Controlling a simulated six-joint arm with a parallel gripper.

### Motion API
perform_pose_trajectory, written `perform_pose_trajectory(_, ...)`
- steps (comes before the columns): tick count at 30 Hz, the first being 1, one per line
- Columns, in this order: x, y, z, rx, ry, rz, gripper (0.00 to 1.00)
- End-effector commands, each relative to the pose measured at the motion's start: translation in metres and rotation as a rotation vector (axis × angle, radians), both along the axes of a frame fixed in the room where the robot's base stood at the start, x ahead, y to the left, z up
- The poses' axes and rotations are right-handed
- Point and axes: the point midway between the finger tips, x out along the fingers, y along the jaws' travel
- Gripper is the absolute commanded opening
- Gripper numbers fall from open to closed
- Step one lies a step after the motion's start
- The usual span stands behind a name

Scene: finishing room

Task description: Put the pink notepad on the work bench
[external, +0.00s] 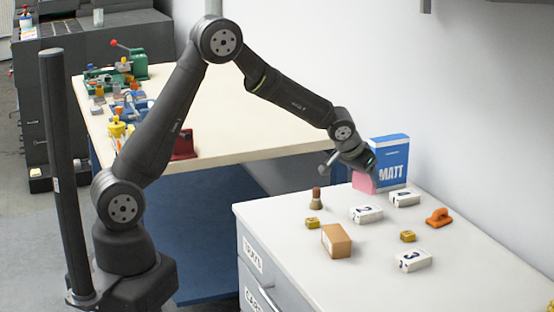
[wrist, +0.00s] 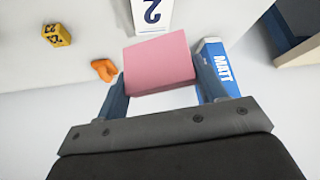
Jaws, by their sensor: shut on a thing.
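The pink notepad (external: 361,182) is at the back of the white drawer cabinet, just left of the blue MATT box. In the wrist view the notepad (wrist: 160,65) sits between the two fingers of my gripper (wrist: 161,84), which is shut on it. My gripper (external: 362,168) partly hides the notepad in the external view. I cannot tell whether the notepad touches the cabinet top. The work bench (external: 240,120), with a cream top and blue base, stands to the left, behind my arm.
The blue MATT box (external: 390,155) stands close beside my right finger in the wrist view. White numbered boxes (external: 404,198), a brush (external: 316,199), a brown box (external: 336,241) and an orange item (external: 439,217) are on the cabinet. Tools crowd the bench's left side; its middle and right are clear.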

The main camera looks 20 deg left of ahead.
Motion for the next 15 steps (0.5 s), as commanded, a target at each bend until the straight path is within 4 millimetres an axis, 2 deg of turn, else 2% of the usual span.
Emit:
perform_pose_trajectory(1, 0.01, 0.03, -0.001, 0.001, 0.001, 0.039, 0.41)
perform_pose_trajectory(6, 0.03, 0.119, -0.006, 0.001, 0.001, 0.15, 0.42)
perform_pose_trajectory(10, 0.034, 0.187, -0.01, -0.003, 0.005, 0.236, 0.42)
perform_pose_trajectory(15, 0.026, 0.269, -0.015, -0.008, 0.009, 0.342, 0.42)
